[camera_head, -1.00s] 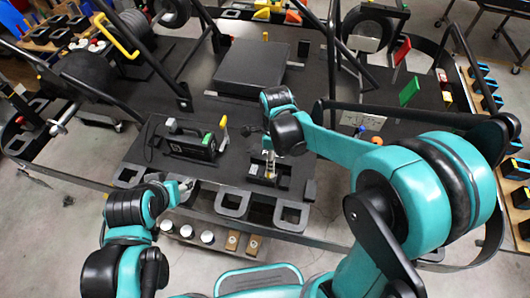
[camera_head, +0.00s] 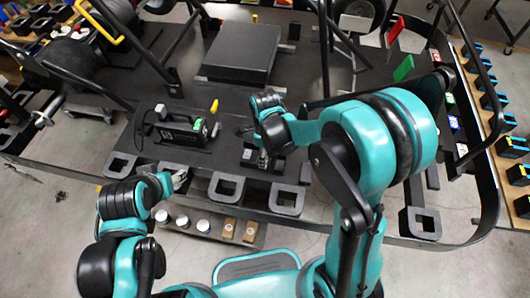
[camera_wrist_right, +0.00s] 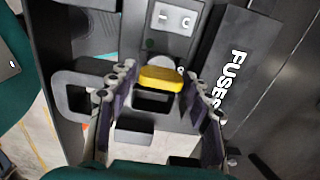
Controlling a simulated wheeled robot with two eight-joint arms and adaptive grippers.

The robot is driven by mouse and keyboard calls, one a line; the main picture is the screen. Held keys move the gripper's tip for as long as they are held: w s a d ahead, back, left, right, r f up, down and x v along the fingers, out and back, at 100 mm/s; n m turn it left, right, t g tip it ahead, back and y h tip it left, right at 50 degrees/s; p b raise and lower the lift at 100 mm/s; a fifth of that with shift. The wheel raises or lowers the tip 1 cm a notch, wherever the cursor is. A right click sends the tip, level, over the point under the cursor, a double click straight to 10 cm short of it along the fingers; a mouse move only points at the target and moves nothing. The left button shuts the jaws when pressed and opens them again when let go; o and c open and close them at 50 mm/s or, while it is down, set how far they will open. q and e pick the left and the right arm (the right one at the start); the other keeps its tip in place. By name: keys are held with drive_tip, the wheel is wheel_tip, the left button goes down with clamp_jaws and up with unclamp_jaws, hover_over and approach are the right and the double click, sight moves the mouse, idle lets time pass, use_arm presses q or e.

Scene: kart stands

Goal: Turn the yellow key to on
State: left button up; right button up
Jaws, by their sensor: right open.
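A black box labelled FUSES (camera_wrist_right: 235,75) stands close on the right in the wrist view. A black device with a handle (camera_head: 183,128) and a yellow lever (camera_head: 214,106) are left of the panel. Open square frames (camera_head: 226,187) line the front edge.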

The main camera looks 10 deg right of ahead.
drive_tip(key=c, duration=0.9)
drive_tip(key=m, duration=0.2)
drive_tip(key=shift+m+b, duration=0.35)
drive_tip(key=shift+m, duration=0.05)
drive_tip(key=m, duration=0.3)
drive_tip(key=shift+s, duration=0.1)
drive_tip(key=o, duration=1.2)
drive_tip(key=shift+a, duration=0.1)
drive_tip(key=shift+r, duration=0.1)
